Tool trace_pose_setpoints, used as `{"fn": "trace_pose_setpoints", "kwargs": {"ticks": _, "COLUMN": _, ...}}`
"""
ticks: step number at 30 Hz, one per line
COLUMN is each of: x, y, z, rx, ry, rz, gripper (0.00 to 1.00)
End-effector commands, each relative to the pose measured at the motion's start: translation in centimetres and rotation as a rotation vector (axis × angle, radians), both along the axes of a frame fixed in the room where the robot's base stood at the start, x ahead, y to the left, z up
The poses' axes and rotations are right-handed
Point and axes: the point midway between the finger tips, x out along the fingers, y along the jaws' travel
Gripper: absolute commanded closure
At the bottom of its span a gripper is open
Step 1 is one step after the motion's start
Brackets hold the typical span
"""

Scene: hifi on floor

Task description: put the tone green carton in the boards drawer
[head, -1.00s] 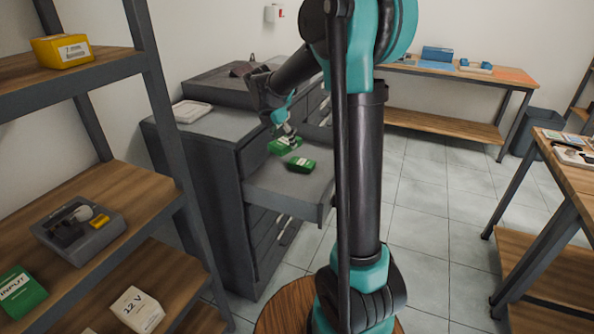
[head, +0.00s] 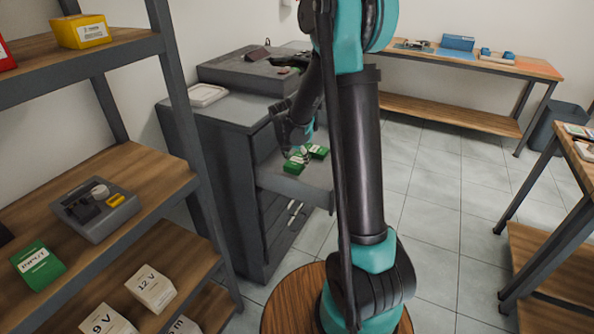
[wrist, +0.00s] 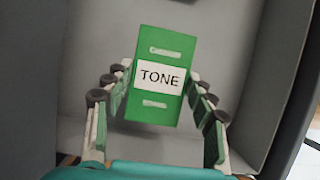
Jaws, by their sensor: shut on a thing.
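The green tone carton, labelled TONE (wrist: 160,76), is between the fingers of my gripper (wrist: 161,105) in the wrist view. My gripper is shut on it. Grey drawer walls surround the carton there; I cannot tell whether it touches the drawer floor. In the head view my gripper (head: 301,150) is over an open grey drawer (head: 292,190). No drawer label is readable.
The grey drawer cabinet (head: 215,140) bears a pale tray (head: 207,95). A shelf on the left holds a green INPUT carton (head: 38,265), a 12 V carton (head: 151,288) and a grey bin (head: 97,210).

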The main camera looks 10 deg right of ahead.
Motion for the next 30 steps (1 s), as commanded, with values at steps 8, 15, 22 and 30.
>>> {"fn": "trace_pose_setpoints", "kwargs": {"ticks": 8, "x": 0.0, "y": 0.0, "z": -2.4, "rx": 0.0, "ry": 0.0, "rz": 0.0, "gripper": 0.76}}
{"fn": "trace_pose_setpoints", "kwargs": {"ticks": 15, "x": 0.1, "y": 0.0, "z": -5.2, "rx": 0.0, "ry": 0.0, "rz": 0.0, "gripper": 0.76}}
{"fn": "trace_pose_setpoints", "kwargs": {"ticks": 22, "x": 0.0, "y": 0.0, "z": -5.5, "rx": 0.0, "ry": 0.0, "rz": 0.0, "gripper": 0.76}}
{"fn": "trace_pose_setpoints", "kwargs": {"ticks": 30, "x": 0.0, "y": 0.0, "z": -5.7, "rx": 0.0, "ry": 0.0, "rz": 0.0, "gripper": 0.37}}
